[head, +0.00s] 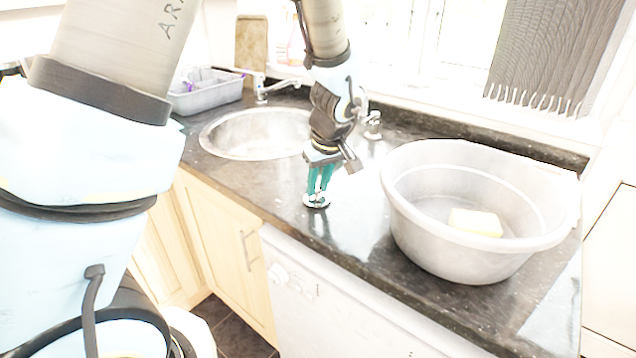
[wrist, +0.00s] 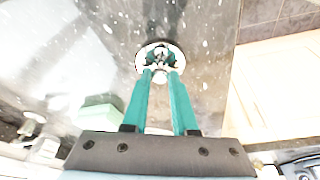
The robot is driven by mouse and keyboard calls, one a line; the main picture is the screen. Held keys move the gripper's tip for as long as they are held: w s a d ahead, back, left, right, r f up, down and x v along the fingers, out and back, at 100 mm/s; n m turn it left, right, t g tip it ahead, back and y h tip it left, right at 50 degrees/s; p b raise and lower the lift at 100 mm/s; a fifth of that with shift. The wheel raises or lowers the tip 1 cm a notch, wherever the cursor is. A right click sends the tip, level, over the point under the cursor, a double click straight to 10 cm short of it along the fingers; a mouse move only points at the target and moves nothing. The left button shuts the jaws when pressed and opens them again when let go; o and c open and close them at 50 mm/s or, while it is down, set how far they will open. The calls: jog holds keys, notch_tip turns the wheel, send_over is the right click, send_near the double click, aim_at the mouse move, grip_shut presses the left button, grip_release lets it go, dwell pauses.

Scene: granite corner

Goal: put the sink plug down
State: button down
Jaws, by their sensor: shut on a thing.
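The sink plug (head: 316,201) is a small round metal disc at the tips of my gripper (head: 319,190), over the dark granite counter between the sink and the large grey tub. In the wrist view the plug (wrist: 159,59) shows as a bright disc with a dark centre. The teal fingers of my gripper (wrist: 160,76) close on its middle part. The plug looks level and very near the counter top; I cannot tell whether it touches it.
The round metal sink (head: 250,135) lies to the left behind the gripper. A grey tub (head: 450,262) with a yellow block (head: 475,222) stands to the right. A grey dish rack (head: 208,96) is at the back left. The counter front edge (head: 300,238) is close; bare counter (head: 352,220) surrounds the plug.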

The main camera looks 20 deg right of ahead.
jog(key=shift+f, duration=0.2)
jog(key=c, duration=0.7)
grip_release()
jog(key=shift+r, duration=0.15)
jog(key=shift+r, duration=0.25)
jog(key=b+v, duration=0.2)
jog(key=v, duration=0.9)
jog(key=shift+s+r, duration=0.2)
jog(key=shift+r, duration=0.1)
